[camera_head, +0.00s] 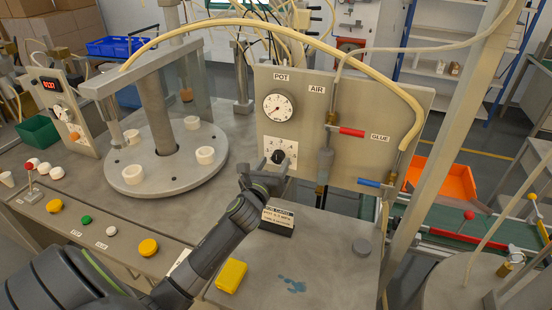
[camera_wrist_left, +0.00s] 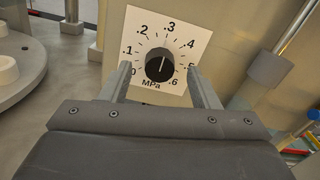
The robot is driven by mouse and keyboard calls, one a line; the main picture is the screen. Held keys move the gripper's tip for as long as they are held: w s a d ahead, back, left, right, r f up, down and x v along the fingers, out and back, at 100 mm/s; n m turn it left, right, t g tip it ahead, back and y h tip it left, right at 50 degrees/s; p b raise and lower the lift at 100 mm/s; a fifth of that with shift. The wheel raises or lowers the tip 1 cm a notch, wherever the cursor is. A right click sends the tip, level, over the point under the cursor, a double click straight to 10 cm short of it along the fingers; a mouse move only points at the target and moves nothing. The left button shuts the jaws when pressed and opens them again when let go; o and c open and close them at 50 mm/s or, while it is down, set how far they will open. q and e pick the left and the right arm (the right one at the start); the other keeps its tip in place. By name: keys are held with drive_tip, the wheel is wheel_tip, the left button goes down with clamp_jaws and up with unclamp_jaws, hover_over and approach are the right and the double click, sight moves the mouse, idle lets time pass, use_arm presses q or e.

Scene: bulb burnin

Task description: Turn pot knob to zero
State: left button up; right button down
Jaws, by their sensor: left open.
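The pot knob (camera_wrist_left: 160,66) is a round black knob on a white dial plate (camera_wrist_left: 184,33) marked from 0 to .6 MPa. Its light pointer line seems to point up, near .3. In the head view the knob (camera_head: 279,157) sits on the upright panel below the POT gauge (camera_head: 278,106). My left gripper (camera_head: 268,176) is in front of the knob. In the left wrist view its fingers are open, one on each side of the knob, with gaps showing; I cannot tell how far they are from the plate. My right gripper is not in view.
On the panel (camera_head: 350,100) are red (camera_head: 352,132) and blue (camera_head: 369,182) valve handles to the right. A dark block with a card (camera_head: 278,220) and a yellow block (camera_head: 231,276) lie on the bench below my arm. A round turntable (camera_head: 160,190) stands to the left.

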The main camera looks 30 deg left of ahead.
sight(278, 157)
use_arm(q)
drive_tip(key=shift+x, duration=1.3)
drive_tip(key=c, duration=1)
